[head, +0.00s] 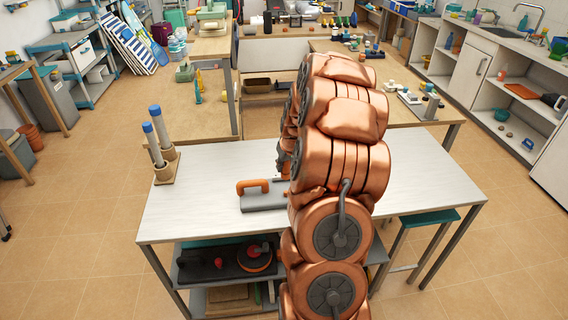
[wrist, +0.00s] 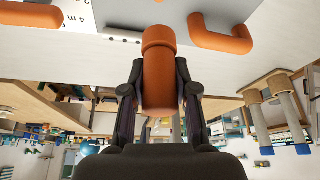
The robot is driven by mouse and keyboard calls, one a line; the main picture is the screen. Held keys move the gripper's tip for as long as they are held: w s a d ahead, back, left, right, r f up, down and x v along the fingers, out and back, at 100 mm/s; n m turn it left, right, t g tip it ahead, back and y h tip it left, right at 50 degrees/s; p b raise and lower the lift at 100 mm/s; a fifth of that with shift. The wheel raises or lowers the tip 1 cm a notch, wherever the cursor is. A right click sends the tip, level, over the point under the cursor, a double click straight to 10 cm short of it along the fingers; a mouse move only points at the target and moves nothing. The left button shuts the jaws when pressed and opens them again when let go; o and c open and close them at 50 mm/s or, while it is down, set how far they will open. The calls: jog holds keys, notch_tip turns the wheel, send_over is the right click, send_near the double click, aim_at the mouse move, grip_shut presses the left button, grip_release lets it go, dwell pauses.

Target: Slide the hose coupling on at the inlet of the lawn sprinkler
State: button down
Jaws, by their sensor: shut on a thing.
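An orange cylindrical piece with a wider collar, which I take for the hose coupling (wrist: 158,85), is between the two dark fingers of my gripper (wrist: 159,94) in the wrist view. The fingers are shut on its sides. Its collar end points toward the worktable top. In the head view my copper-coloured arm hides most of the gripper and the coupling. I cannot clearly pick out the lawn sprinkler or its inlet. A flat grey thing with an orange loop handle (head: 253,187) lies on the table; its handle also shows in the wrist view (wrist: 222,38).
The white worktable (head: 190,215) is mostly bare at left and right. Two upright grey tubes with blue caps (head: 157,135) stand in wooden holders at its back left corner. A printed sheet (wrist: 75,12) lies near the coupling. A stool (head: 425,218) stands at the right.

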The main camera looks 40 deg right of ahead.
aim_at(285, 177)
jog(key=shift+a+b, duration=0.1)
jog(key=shift+b, duration=0.55)
jog(key=shift+s+f+b, duration=0.1)
jog(key=shift+f+b, duration=1.35)
jog(key=shift+f, duration=1.45)
jog(key=shift+b, duration=1.15)
jog(key=shift+f+b, duration=1.05)
jog(key=shift+f, duration=0.5)
jog(key=c, duration=0.8)
grip_release()
jog(key=shift+r, duration=0.2)
jog(key=v, duration=1.1)
jog(key=shift+s+r, duration=0.2)
jog(key=shift+r, duration=0.1)
